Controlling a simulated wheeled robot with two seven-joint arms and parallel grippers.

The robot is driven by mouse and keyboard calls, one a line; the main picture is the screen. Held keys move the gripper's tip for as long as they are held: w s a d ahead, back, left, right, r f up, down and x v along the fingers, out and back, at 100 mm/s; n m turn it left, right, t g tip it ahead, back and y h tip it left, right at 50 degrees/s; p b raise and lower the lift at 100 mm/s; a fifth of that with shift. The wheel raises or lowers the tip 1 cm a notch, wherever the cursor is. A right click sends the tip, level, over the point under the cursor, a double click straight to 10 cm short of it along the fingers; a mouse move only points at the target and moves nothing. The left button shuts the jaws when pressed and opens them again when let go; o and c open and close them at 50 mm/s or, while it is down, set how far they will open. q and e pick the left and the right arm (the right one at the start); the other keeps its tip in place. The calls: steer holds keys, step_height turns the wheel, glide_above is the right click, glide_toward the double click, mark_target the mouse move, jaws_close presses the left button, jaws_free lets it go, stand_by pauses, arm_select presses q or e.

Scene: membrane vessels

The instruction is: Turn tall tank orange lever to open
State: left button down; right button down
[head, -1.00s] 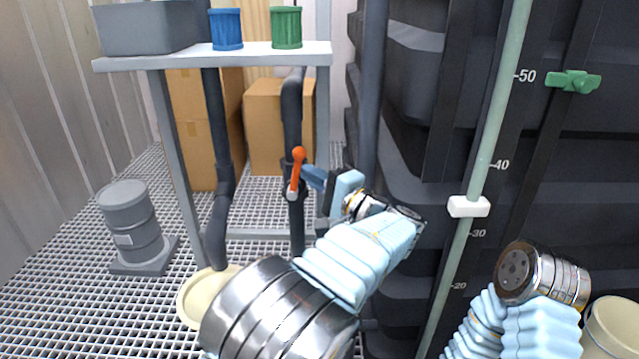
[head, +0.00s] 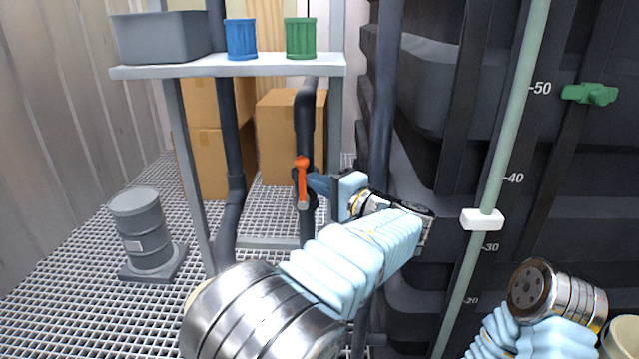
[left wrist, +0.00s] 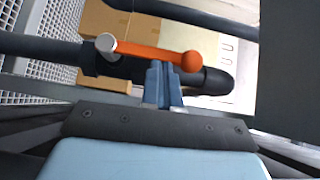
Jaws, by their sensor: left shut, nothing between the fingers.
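The orange lever (head: 302,180) sits on a dark vertical pipe (head: 306,125) under the shelf. It stands nearly upright in the head view, with an orange knob at its top and a grey hub at its lower end. My left gripper (head: 315,183) is shut and empty, its blue fingertips right beside the lever. In the left wrist view the lever (left wrist: 150,52) lies across the picture, and the shut fingers (left wrist: 163,80) reach its edge near the knob side. I cannot tell whether they touch. My right arm shows at the lower right; its gripper is not visible.
A shelf (head: 225,68) above carries a grey bin (head: 160,38), a blue cup (head: 241,40) and a green cup (head: 300,38). The large dark tank (head: 420,95) with a level tube (head: 512,120) stands to the right. A grey drum (head: 142,230) stands left. Boxes (head: 290,135) are behind.

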arm_select(q)
steer(key=v, duration=1.3)
steer(key=w+a+f+m+g+h+p, duration=0.1)
steer(key=a+f+g+h, duration=0.2)
steer(key=f, duration=0.7)
steer(key=a+f+m+g+h, duration=0.1)
steer(key=a+f+g, duration=0.3)
steer(key=f, duration=0.6)
steer(key=w+a+f+g+h+p, duration=0.15)
steer(key=a+f, duration=0.35)
steer(key=f, duration=0.5)
steer(key=s+a+f+n+g+h+p, duration=0.1)
steer(key=s+a+f+n+h, duration=0.2)
steer(key=s+f, duration=0.6)
steer(key=s+a+f+n+g+h+p, duration=0.1)
steer(key=s+a+f+n+g+h, duration=0.1)
steer(key=s+f+n+h, duration=0.6)
steer(key=s+f+n, duration=0.1)
steer(key=s, duration=0.4)
steer(key=shift+s+a+n, duration=0.3)
steer(key=shift+a, duration=0.1)
